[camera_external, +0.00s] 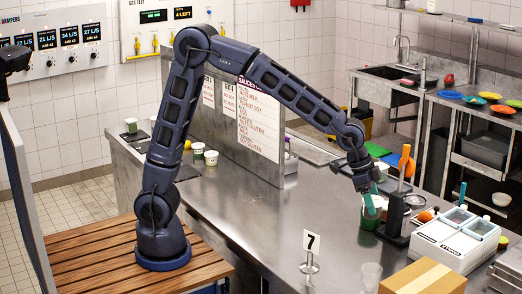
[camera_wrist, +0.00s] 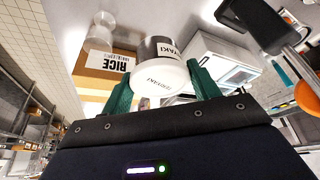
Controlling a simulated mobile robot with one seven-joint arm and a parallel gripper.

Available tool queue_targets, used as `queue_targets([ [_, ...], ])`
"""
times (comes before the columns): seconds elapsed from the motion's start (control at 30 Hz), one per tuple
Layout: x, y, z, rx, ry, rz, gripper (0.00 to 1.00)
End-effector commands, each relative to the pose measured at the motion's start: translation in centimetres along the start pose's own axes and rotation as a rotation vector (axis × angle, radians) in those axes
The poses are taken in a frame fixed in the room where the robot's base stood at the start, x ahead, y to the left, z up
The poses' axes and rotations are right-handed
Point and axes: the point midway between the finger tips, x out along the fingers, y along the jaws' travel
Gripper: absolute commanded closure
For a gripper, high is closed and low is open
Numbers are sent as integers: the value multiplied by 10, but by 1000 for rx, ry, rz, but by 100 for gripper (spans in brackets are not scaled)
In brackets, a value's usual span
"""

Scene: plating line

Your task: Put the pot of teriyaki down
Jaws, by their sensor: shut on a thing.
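I cannot tell whether the pot's base touches the counter.
A black holder (camera_external: 396,217) stands close right of the pot, with a white two-lidded machine (camera_external: 456,238) beyond. A number 7 sign (camera_external: 311,243), a clear cup (camera_external: 371,275) and a rice box (camera_external: 424,277) stand nearer. Lidded pots (camera_external: 211,158) stand far left. The middle counter is clear.

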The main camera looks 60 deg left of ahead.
Motion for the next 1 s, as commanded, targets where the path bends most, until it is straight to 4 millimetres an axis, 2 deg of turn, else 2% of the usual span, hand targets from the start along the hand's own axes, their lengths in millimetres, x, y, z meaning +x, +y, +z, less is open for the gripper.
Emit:
queue_targets([
  [0.13, 0, 12, 0, 12, 0, 5, 64],
  [0.23, 12, 14, 5, 13, -3, 7, 64],
  [0.8, 122, 13, 51, 12, -3, 6, 64],
  [1.0, 140, 13, 58, 12, -1, 6, 64],
])
